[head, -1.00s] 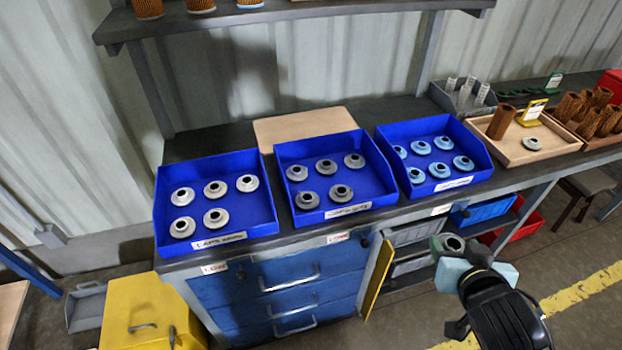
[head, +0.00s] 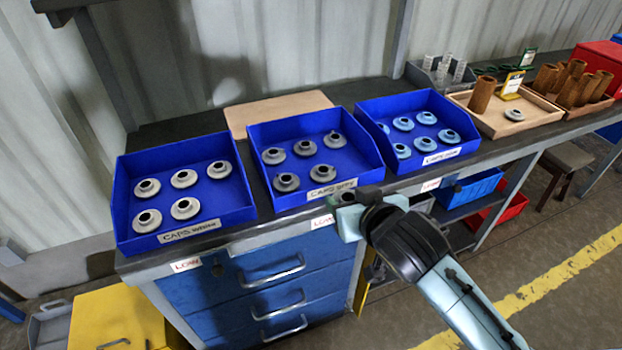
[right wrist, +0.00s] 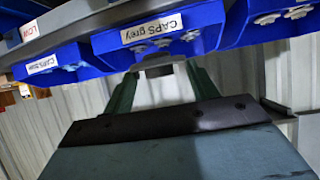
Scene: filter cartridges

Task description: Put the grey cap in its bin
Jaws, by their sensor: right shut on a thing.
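The grey cap (head: 345,197) is held in my right gripper (head: 350,208), which is shut on it. In the head view the gripper is at the front right corner of the middle blue bin (head: 316,195), labelled "CAPS grey", outside its front wall. The right wrist view shows the cap (right wrist: 158,70) between the fingertips, with the bin's label (right wrist: 152,28) just beyond. Several grey caps stand in the middle bin. My left gripper is not in view.
The left bin (head: 187,233) holds several pale caps, and the right bin (head: 436,157) several blue caps. A wooden board (head: 280,109) lies behind the bins.

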